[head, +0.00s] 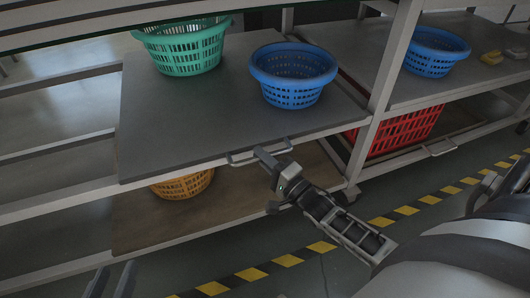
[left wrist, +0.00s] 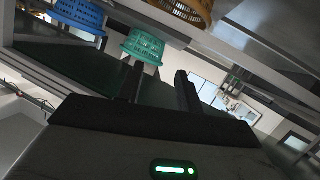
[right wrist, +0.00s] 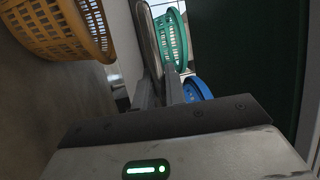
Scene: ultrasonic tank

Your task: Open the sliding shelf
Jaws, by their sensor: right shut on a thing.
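The sliding shelf (head: 215,120) is a flat grey board in a metal rack, with a metal bar handle (head: 243,158) on its front edge. That edge looks roughly in line with the rack's front rail. My right gripper (head: 268,158) is at the right part of the handle, shut on it. In the right wrist view, the handle (right wrist: 147,38) runs up from between the fingers (right wrist: 158,88). My left gripper (head: 110,283) is low at the left bottom edge, away from the shelf. In the left wrist view its fingers (left wrist: 158,85) are apart and empty.
A green basket (head: 185,50) and a blue basket (head: 292,78) stand on the shelf. An orange basket (head: 185,186) sits on the board below. To the right are another blue basket (head: 433,52) and a red crate (head: 405,130). Floor with yellow-black tape (head: 380,221) lies in front.

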